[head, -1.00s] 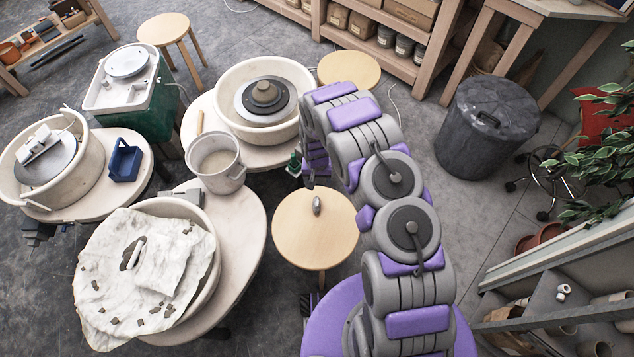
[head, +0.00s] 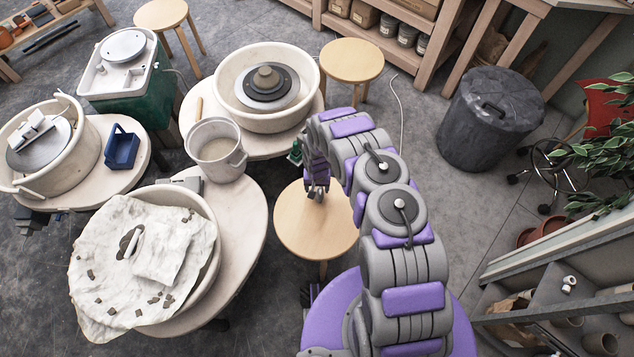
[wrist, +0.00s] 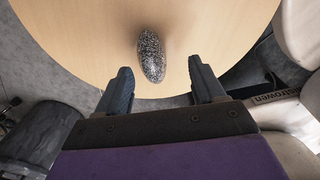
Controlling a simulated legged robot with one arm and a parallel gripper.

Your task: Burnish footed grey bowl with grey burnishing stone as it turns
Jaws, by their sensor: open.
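The grey burnishing stone, speckled and egg-shaped (wrist: 151,57), lies on a round wooden stool (head: 293,225). In the head view my gripper (head: 317,193) is over this stool and I cannot make the stone out there. In the wrist view my gripper (wrist: 158,78) is open and empty. The stone is just beyond its fingertips, roughly in line with the gap between them. The footed grey bowl (head: 268,78) sits foot up on a dark wheel head inside the white basin (head: 230,98) of the back wheel.
A grey bucket (head: 215,150) stands between the wheels. A cloth-covered wheel (head: 150,255) is at front left, with another wheel (head: 45,150) behind it. A second stool (head: 352,62) stands right of the bowl's wheel. A dark bin (head: 490,118) stands at right.

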